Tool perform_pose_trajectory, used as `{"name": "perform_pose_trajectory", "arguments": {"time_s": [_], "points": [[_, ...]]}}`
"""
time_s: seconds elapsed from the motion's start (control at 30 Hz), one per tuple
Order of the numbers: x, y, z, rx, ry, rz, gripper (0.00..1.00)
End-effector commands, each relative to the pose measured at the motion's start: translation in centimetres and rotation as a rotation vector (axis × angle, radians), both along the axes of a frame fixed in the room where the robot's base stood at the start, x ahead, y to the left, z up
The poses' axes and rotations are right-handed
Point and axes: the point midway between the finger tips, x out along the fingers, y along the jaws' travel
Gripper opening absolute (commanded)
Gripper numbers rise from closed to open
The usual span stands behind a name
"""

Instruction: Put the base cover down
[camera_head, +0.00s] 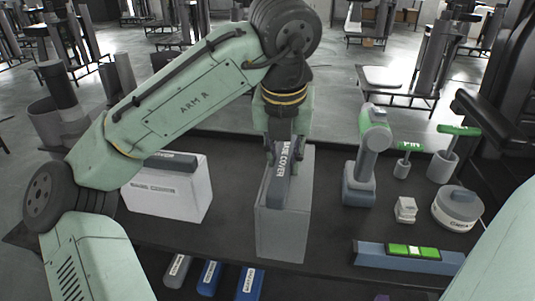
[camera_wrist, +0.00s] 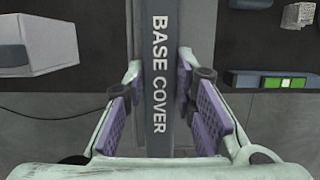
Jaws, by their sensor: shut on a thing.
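The base cover (camera_head: 279,187) is a long dark grey bar with white "BASE COVER" lettering. In the wrist view the base cover (camera_wrist: 159,75) runs upright through the middle of the picture. My gripper (camera_head: 284,152) is shut on it, with purple finger pads on either side in the wrist view (camera_wrist: 160,103). In the head view the cover is over the top of a tall grey box (camera_head: 283,232). I cannot tell whether it touches the box.
A white box (camera_head: 168,194) with a dark bar on top stands left. A green-and-grey drill (camera_head: 372,150), green-handled tools (camera_head: 460,130), a small white block (camera_head: 405,209), a round canister (camera_head: 457,208) and a blue level (camera_head: 408,257) are right. Blue and grey bars (camera_head: 209,277) lie below the table's front.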

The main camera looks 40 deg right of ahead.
Motion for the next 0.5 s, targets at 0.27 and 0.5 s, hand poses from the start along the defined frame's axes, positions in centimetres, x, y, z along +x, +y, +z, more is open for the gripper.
{"name": "perform_pose_trajectory", "arguments": {"time_s": [0.27, 0.5], "points": [[5.0, -0.3, -0.4, -0.001, 0.002, 0.000, 0.00], [5.4, -0.3, -1.8, 0.000, 0.003, -0.001, 0.00]]}}
